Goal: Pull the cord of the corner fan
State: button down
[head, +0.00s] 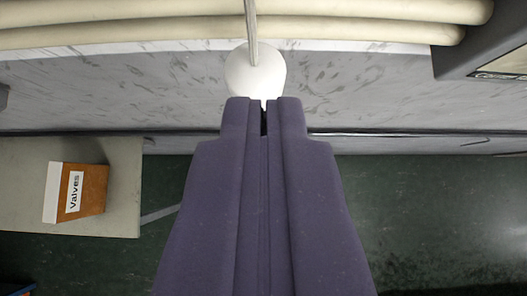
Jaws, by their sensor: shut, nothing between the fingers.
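My gripper (264,104) points up the middle of the head view, its two dark purple fingers closed together with only a thin dark slit near the tips. A rounded white piece (255,72) shows just beyond the fingertips, its lower end narrowing and partly hidden behind them. A thin grey rod or cord (251,25) runs from it to the top edge. These may be the fan's cord and its pull, but I cannot tell for sure. I cannot tell whether the fingers touch the white piece. No fan body is in view.
Cream pipes (130,22) run along the top, before a grey marbled wall (120,95). A dark box (475,55) is at the upper right. A box labelled "Valves" (80,190) sits on a pale surface (120,215) at left. Green floor (440,220) is open at right.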

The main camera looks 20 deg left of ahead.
jog(key=v, duration=0.5)
jog(key=shift+s+d+r+b, duration=0.15)
jog(key=shift+s+r+b, duration=0.05)
jog(key=shift+s+b, duration=0.15)
jog(key=shift+w, duration=0.1)
jog(key=d+f+m+t+h+b, duration=0.1)
jog(key=d+f+t+b, duration=0.2)
jog(key=f+b, duration=0.7)
jog(key=d+f+m+t+h+b, duration=0.1)
jog(key=d+f+b, duration=0.7)
jog(key=b, duration=1.9)
notch_tip(320, 180, down, 3)
jog(key=m+t, duration=0.1)
jog(key=t, duration=0.1)
jog(key=shift+t+b, duration=0.3)
jog(key=shift+t, duration=0.1)
